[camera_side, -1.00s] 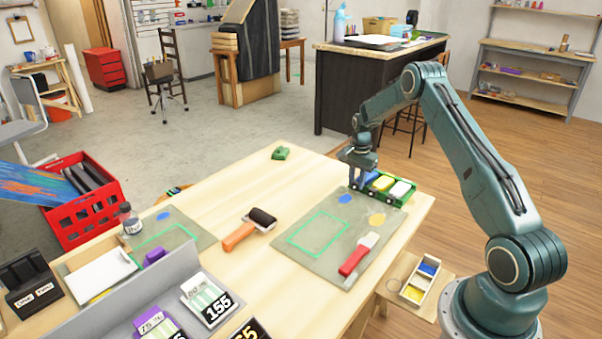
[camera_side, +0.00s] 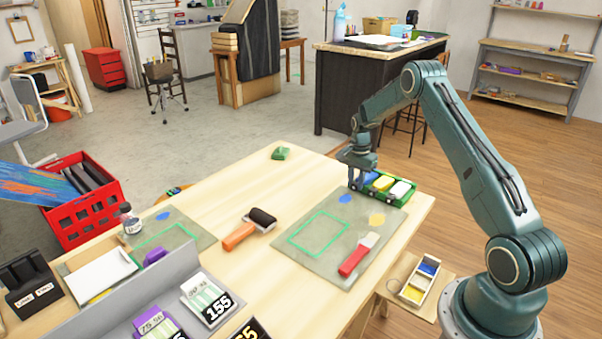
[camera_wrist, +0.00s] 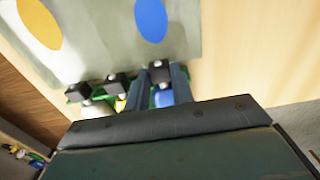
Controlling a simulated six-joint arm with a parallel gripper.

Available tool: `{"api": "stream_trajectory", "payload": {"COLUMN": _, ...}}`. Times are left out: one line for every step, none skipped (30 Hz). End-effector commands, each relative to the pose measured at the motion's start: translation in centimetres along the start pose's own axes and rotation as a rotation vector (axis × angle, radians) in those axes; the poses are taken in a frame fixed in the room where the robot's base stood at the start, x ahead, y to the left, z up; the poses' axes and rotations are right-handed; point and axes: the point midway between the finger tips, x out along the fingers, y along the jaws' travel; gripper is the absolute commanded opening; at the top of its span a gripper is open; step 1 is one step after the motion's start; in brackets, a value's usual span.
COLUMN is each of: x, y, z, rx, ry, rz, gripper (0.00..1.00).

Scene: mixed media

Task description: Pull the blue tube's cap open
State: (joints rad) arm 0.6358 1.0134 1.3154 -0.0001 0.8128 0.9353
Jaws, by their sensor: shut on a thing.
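The blue tube (camera_wrist: 165,97) lies in a green rack (camera_side: 397,201) at the far right corner of the work table, and also shows in the side view (camera_side: 371,178). Its black cap (camera_wrist: 160,74) faces the grey mat. My gripper (camera_wrist: 161,77) points down over this end of the rack, with one finger on each side of the cap, shut on it. The cap appears still at the tube's end; any gap between them is hidden. The yellow tube (camera_side: 384,183) and white tube (camera_side: 401,189) lie beside it, with black caps (camera_wrist: 118,82) of their own.
A grey mat (camera_side: 318,262) with blue and yellow paint spots and a green outline lies before the rack. A red-handled scraper (camera_side: 355,258) rests on it. The table's right edge is close to the rack.

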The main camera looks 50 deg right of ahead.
Motion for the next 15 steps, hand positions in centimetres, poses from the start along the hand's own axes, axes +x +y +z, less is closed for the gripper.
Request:
{"api": "stream_trajectory", "payload": {"x": -0.04, "y": -0.03, "z": 0.06, "rx": 0.0, "ry": 0.001, "rz": -0.001, "gripper": 0.13}}
{"api": "stream_trajectory", "payload": {"x": -0.04, "y": -0.03, "z": 0.09, "rx": 0.0, "ry": 0.001, "rz": -0.001, "gripper": 0.13}}
{"api": "stream_trajectory", "payload": {"x": -0.05, "y": -0.03, "z": 0.14, "rx": 0.0, "ry": 0.001, "rz": -0.001, "gripper": 0.13}}
{"api": "stream_trajectory", "payload": {"x": -0.05, "y": -0.03, "z": 0.17, "rx": 0.0, "ry": 0.001, "rz": -0.001, "gripper": 0.13}}
{"api": "stream_trajectory", "payload": {"x": -0.05, "y": -0.03, "z": 0.2, "rx": 0.0, "ry": 0.0, "rz": -0.001, "gripper": 0.13}}
{"api": "stream_trajectory", "payload": {"x": -0.06, "y": -0.03, "z": 0.24, "rx": 0.0, "ry": 0.001, "rz": -0.001, "gripper": 0.13}}
{"api": "stream_trajectory", "payload": {"x": -0.06, "y": -0.03, "z": 0.28, "rx": 0.0, "ry": 0.0, "rz": -0.001, "gripper": 0.13}}
{"api": "stream_trajectory", "payload": {"x": -0.06, "y": -0.03, "z": 0.31, "rx": 0.0, "ry": 0.0, "rz": -0.001, "gripper": 0.13}}
{"api": "stream_trajectory", "payload": {"x": -0.06, "y": -0.03, "z": 0.35, "rx": 0.0, "ry": 0.0, "rz": 0.0, "gripper": 0.13}}
{"api": "stream_trajectory", "payload": {"x": -0.06, "y": -0.03, "z": 0.39, "rx": 0.0, "ry": 0.0, "rz": 0.0, "gripper": 0.13}}
{"api": "stream_trajectory", "payload": {"x": -0.06, "y": -0.03, "z": 0.42, "rx": 0.0, "ry": 0.0, "rz": 0.0, "gripper": 0.13}}
{"api": "stream_trajectory", "payload": {"x": -0.06, "y": -0.02, "z": 0.47, "rx": 0.0, "ry": 0.0, "rz": 0.0, "gripper": 0.13}}
{"api": "stream_trajectory", "payload": {"x": -0.06, "y": -0.02, "z": 0.51, "rx": 0.0, "ry": 0.0, "rz": 0.0, "gripper": 0.13}}
{"api": "stream_trajectory", "payload": {"x": -0.07, "y": -0.02, "z": 0.55, "rx": 0.0, "ry": 0.0, "rz": 0.0, "gripper": 0.13}}
{"api": "stream_trajectory", "payload": {"x": -0.07, "y": -0.02, "z": 0.59, "rx": 0.0, "ry": 0.0, "rz": 0.0, "gripper": 0.13}}
